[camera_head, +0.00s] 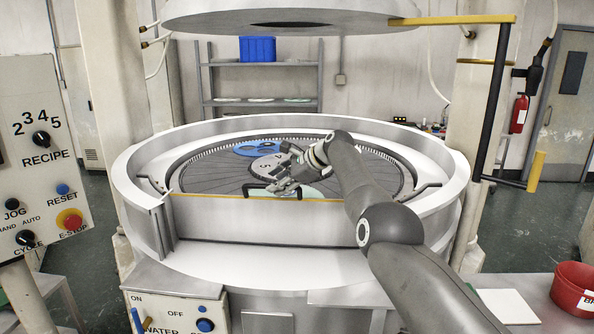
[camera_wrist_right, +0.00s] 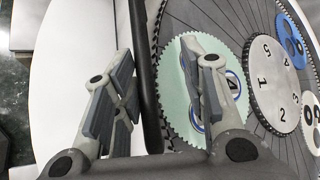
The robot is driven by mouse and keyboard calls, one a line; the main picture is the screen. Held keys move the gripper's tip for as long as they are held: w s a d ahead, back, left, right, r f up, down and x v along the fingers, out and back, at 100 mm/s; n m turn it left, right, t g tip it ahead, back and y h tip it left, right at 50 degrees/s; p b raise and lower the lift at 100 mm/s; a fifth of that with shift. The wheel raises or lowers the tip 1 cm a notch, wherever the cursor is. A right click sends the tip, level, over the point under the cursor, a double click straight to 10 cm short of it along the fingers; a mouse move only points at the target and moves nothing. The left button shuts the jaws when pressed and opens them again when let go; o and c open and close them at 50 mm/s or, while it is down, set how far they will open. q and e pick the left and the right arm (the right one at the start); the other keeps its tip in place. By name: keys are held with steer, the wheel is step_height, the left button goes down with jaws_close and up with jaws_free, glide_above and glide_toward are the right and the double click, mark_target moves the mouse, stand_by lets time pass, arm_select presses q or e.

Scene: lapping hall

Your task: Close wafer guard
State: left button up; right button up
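The wafer guard looks to be the pale front panel (camera_head: 330,222) with a yellow top edge, standing at the near side of the round lapping machine. A black bar (camera_wrist_right: 146,75) runs between the fingers of my right gripper (camera_wrist_right: 158,95) in the right wrist view; I cannot tell for sure that it belongs to the guard. The fingers are well apart and do not visibly pinch it. In the head view the right gripper (camera_head: 272,187) is just behind the yellow edge, over a pale green toothed carrier (camera_wrist_right: 188,95). My left gripper is not in view.
The machine's white rim (camera_head: 136,168) surrounds the dark plate, with a blue carrier (camera_head: 256,149) and numbered centre disc (camera_head: 268,165). A raised round head (camera_head: 290,18) hangs above. Control panel (camera_head: 40,150) stands left; a red bin (camera_head: 572,290) sits right.

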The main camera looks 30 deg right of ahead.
steer(key=shift+s+d+r, duration=0.15)
steer(key=shift+d+r, duration=0.2)
steer(key=shift+r, duration=0.05)
steer(key=v, duration=1.1)
steer(key=shift+s+f, duration=0.2)
steer(key=shift+a, duration=0.15)
